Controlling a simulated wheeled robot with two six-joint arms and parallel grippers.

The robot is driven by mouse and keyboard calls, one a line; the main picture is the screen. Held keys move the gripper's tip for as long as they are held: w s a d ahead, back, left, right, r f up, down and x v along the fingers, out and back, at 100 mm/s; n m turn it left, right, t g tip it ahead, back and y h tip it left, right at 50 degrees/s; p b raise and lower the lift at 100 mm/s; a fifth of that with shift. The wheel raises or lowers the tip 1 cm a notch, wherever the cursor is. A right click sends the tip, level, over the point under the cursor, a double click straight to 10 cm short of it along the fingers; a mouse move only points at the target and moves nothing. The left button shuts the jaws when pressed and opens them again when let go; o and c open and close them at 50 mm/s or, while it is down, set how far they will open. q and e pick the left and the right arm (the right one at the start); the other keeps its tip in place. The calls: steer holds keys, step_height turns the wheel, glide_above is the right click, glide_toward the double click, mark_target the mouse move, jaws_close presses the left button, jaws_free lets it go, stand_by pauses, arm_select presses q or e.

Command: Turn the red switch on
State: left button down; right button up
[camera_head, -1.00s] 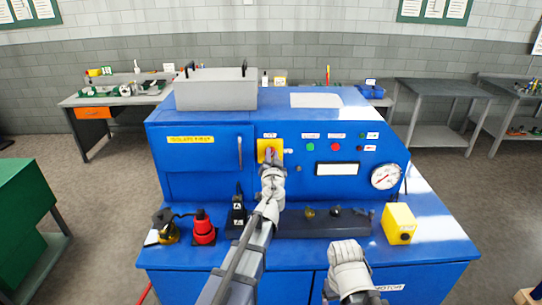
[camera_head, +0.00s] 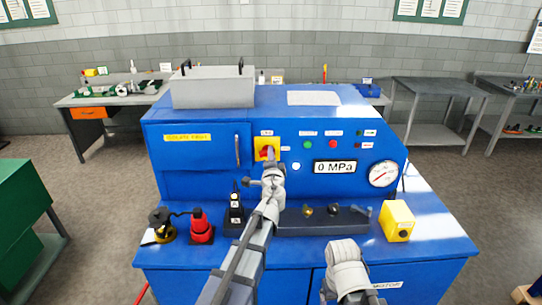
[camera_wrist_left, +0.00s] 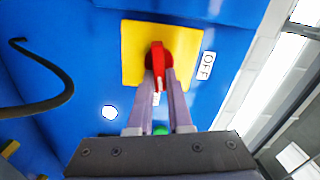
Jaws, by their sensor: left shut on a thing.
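The red switch (camera_wrist_left: 159,59) sits on a yellow plate (camera_wrist_left: 131,58) on the blue machine's front panel. The yellow plate also shows in the head view (camera_head: 259,144). My left gripper (camera_wrist_left: 164,76) is shut on the red handle, one finger along each side. In the wrist view the handle points down between the fingers, and an OFF label (camera_wrist_left: 208,65) lies right of the plate. In the head view the left gripper (camera_head: 271,155) partly hides the switch, and a small label stands right of the plate. Part of my right arm shows at the bottom; its fingertips do not.
The display (camera_head: 335,167) reads 0 MPa, and a white lamp (camera_head: 296,166) is lit below the plate. Green (camera_head: 307,145) and red (camera_head: 333,144) buttons and a gauge (camera_head: 383,174) lie to the right. Tools and a yellow box (camera_head: 398,221) stand on the ledge.

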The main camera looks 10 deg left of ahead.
arm_select(q)
steer(key=shift+f+m, duration=0.2)
steer(key=shift+m, duration=1)
steer(key=c, duration=0.8)
jaws_free()
steer(key=shift+c, duration=0.2)
steer(key=v, duration=0.8)
